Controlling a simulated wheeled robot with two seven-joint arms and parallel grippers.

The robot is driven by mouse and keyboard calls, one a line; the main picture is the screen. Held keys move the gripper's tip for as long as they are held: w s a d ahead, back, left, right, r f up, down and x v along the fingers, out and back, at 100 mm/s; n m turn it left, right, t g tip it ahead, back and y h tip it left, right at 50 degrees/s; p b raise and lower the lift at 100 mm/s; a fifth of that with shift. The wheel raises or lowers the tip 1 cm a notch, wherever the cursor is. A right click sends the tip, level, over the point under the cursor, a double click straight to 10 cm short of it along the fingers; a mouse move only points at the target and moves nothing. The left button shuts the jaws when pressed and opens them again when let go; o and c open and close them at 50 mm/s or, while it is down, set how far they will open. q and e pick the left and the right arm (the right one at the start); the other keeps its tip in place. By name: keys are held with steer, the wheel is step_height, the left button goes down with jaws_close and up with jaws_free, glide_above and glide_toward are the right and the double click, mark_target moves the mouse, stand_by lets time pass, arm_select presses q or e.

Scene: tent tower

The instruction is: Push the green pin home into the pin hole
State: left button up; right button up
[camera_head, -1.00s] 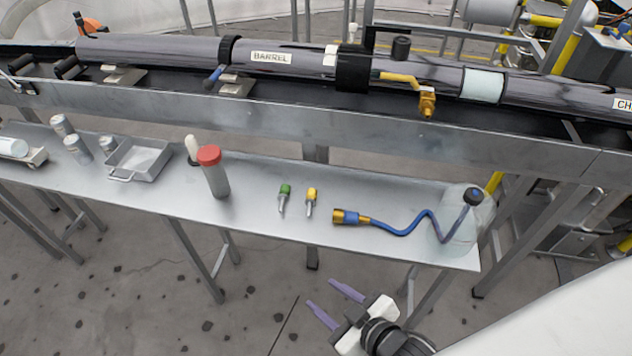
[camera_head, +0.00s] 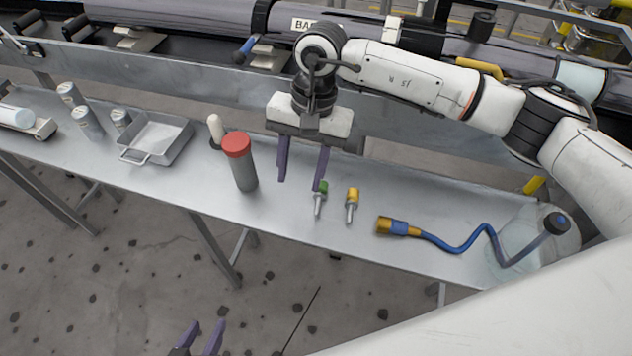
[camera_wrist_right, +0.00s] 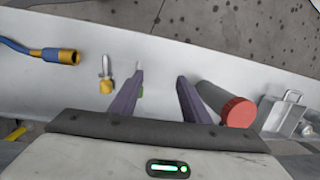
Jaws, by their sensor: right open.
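My right gripper (camera_head: 302,182) is open and empty above the bench. Its right finger is beside the green head in the head view; I cannot tell whether they touch. In the right wrist view the green pin (camera_wrist_right: 141,92) is mostly hidden behind the left-hand finger. My left gripper (camera_head: 206,332) is low at the bottom edge, fingers apart, in front of the bench. I cannot make out the pin hole.
A red-capped grey cylinder (camera_head: 242,165) stands just left of my right gripper. A blue hose with a brass end (camera_head: 395,227) lies to the right. A metal tray (camera_head: 158,140) and several cans are at the left. The long barrel (camera_head: 210,12) runs behind.

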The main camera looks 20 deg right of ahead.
steer(key=w+d+r+h, duration=0.1)
steer(key=w+d+h, duration=0.15)
steer(key=d, duration=0.25)
glide_above(321, 187)
steer(key=shift+n+t+y, duration=0.25)
steer(key=shift+n+t, duration=0.15)
steer(key=f, duration=0.2)
steer(key=w+f, duration=0.1)
steer(key=f, duration=0.1)
steer(key=shift+f, duration=0.3)
steer(key=f, duration=0.2)
steer(key=s+f+p, duration=0.1)
steer(key=f, duration=0.1)
steer(key=shift+s+f, duration=0.1)
steer(key=shift+f, duration=0.45)
steer(key=shift+c, duration=0.3)
jaws_close()
